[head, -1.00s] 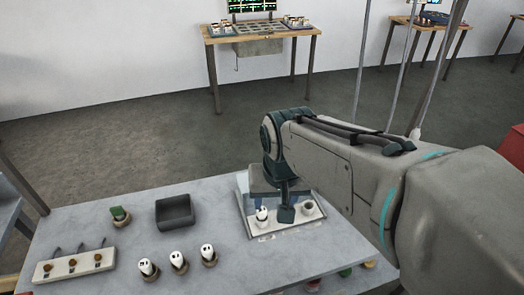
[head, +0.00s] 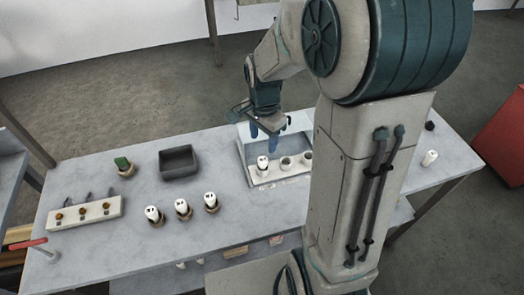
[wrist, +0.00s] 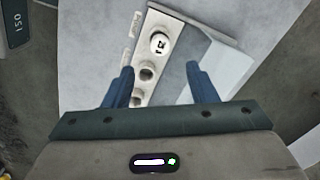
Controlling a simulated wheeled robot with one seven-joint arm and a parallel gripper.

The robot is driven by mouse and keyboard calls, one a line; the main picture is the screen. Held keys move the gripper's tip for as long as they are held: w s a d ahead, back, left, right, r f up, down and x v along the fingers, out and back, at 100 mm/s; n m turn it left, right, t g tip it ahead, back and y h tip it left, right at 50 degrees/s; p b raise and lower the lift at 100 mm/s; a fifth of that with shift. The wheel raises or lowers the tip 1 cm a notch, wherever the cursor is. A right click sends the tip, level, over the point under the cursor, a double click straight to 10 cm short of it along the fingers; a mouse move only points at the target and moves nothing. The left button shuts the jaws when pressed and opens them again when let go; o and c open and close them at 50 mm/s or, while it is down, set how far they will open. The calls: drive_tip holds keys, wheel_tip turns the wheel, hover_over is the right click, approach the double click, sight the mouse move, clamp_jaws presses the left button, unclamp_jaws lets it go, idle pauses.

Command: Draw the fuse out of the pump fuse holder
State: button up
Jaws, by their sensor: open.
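A pale holder strip (head: 272,178) with three round seats sits at the front of an open box on the table. A white fuse (head: 262,163) with dark marks stands upright in its left seat; the other two seats (head: 286,163) look empty. In the wrist view the fuse (wrist: 160,43) is at the far end of the strip (wrist: 171,16), beyond the fingertips. My gripper (head: 271,127), with blue fingers, is open and empty above the box. In the wrist view my gripper (wrist: 160,76) straddles the strip near the middle seat, apart from the fuse.
Three white fuses (head: 183,209) stand in brown bases in front. A black tray (head: 178,176), a green piece in a base (head: 124,166) and a strip with brass parts (head: 86,214) lie left. Another white cylinder (head: 429,158) stands right. The box's slanted cover (wrist: 232,62) is close to one finger.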

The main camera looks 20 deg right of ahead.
sight(263, 160)
wheel_tip(263, 160, down, 9)
drive_tip(key=shift+r, duration=0.2)
drive_tip(key=shift+c, duration=0.3)
drive_tip(key=shift+r+p, duration=0.1)
drive_tip(key=shift+p, duration=0.2)
clamp_jaws()
